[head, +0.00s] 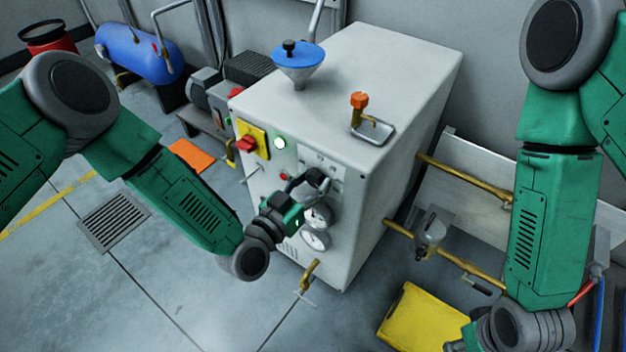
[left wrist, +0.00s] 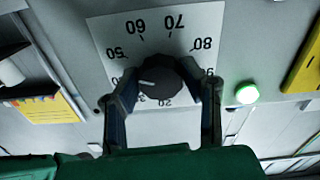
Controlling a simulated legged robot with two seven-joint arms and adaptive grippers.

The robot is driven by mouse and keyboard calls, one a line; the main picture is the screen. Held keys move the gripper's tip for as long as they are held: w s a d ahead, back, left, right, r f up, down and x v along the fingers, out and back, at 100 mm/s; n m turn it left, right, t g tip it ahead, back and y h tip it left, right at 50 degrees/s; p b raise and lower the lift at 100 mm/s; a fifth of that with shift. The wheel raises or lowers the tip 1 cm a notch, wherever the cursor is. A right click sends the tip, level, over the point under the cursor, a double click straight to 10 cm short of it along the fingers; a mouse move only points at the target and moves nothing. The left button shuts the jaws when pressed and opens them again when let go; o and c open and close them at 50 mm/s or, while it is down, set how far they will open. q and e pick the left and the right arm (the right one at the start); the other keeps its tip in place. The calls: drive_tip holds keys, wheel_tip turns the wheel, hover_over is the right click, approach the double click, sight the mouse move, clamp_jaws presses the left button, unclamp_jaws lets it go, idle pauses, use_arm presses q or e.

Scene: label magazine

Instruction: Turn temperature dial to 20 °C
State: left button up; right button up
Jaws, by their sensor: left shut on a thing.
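The temperature dial (left wrist: 165,82) is a round black knob on a white scale plate (left wrist: 150,30), seen upside down in the left wrist view. Its white mark points to the picture's left, near the 40 side of the scale. The 20 shows below the knob, partly covered. My left gripper (left wrist: 164,88) is shut on the knob, one finger on each side. In the head view my left gripper (head: 320,178) is at the cabinet front and hides the dial. My right gripper (head: 462,344) is only partly in view at the bottom edge, and its jaws cannot be made out.
The grey cabinet (head: 390,75) carries a red switch on yellow (head: 249,142), a lit green lamp (head: 280,143), gauges (head: 315,239) and a brass tap (head: 309,275). A blue funnel (head: 298,58) stands on top. Brass pipes (head: 465,180) run at right. Floor is clear in front.

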use_arm(q)
drive_tip(key=n, duration=0.3)
drive_tip(key=shift+n, duration=0.3)
drive_tip(key=n, duration=0.2)
drive_tip(key=shift+n, duration=0.4)
drive_tip(key=n+b, duration=0.1)
drive_tip(key=n, duration=0.1)
drive_tip(key=shift+n, duration=0.4)
drive_tip(key=n+b, duration=0.1)
drive_tip(key=n, duration=0.2)
drive_tip(key=shift+w+a+n, duration=0.1)
drive_tip(key=shift+n, duration=0.2)
drive_tip(key=n+b, duration=0.1)
drive_tip(key=n, duration=0.3)
drive_tip(key=shift+f+n+b, duration=0.1)
drive_tip(key=shift+n+b, duration=0.2)
drive_tip(key=shift+b, duration=0.05)
drive_tip(key=shift+n+b, duration=1)
drive_tip(key=shift+n, duration=1.2)
